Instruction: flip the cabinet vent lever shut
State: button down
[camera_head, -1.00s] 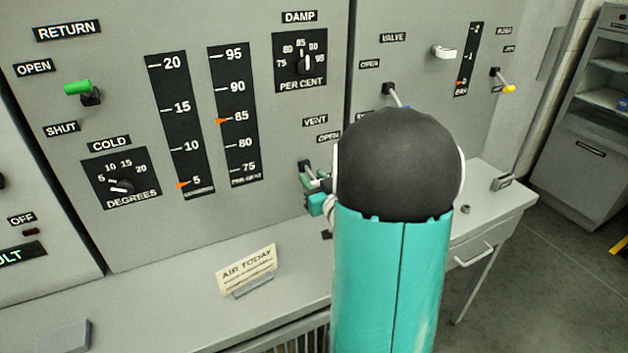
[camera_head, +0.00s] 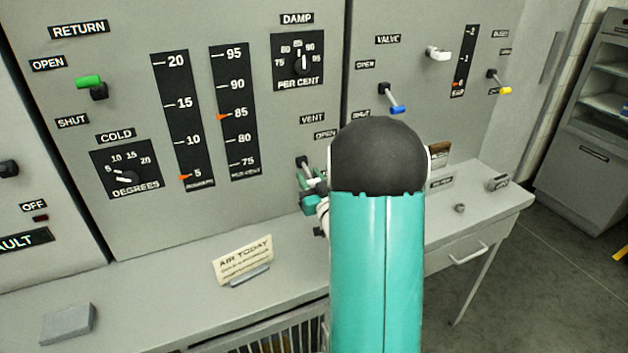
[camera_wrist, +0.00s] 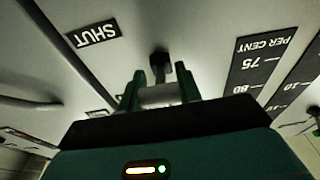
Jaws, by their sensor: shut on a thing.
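The vent lever (camera_head: 304,163) is on the cabinet front below the VENT label (camera_head: 312,119) and an OPEN label (camera_head: 325,134). Its dark pivot (camera_wrist: 160,62) and a pale handle (camera_wrist: 160,95) show in the wrist view. My gripper (camera_head: 314,190) is at the lever, with its fingers (camera_wrist: 160,88) on both sides of the pale handle, shut on it. In the head view the handle slopes down and outward from the pivot. A SHUT label (camera_wrist: 94,34) is at the upper left in the wrist view. My arm hides the panel right of the lever.
A green-tipped return lever (camera_head: 89,82) is at the upper left. A blue-tipped lever (camera_head: 397,108) and a yellow-tipped lever (camera_head: 502,88) are to the right. The desk ledge (camera_head: 160,290) below holds an AIR TODAY sign (camera_head: 243,259) and a grey block (camera_head: 68,323).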

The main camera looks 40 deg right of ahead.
jog(key=shift+w+f+t, duration=0.15)
jog(key=shift+t, duration=0.15)
jog(key=shift+w+d+f+t+h, duration=0.1)
jog(key=shift+f+t+h, duration=0.05)
jog(key=shift+t, duration=0.4)
jog(key=shift+w+f+t+h, duration=0.1)
jog(key=shift+f+t+h, duration=0.05)
jog(key=shift+t, duration=0.4)
jog(key=c, duration=1)
grip_release()
jog(key=shift+w+f, duration=0.1)
jog(key=shift+w, duration=0.05)
jog(key=shift+o, duration=0.2)
jog(key=s+a+f, duration=0.1)
jog(key=s+a, duration=0.3)
jog(key=s, duration=1)
jog(key=shift+s, duration=0.3)
jog(key=shift+w, duration=0.1)
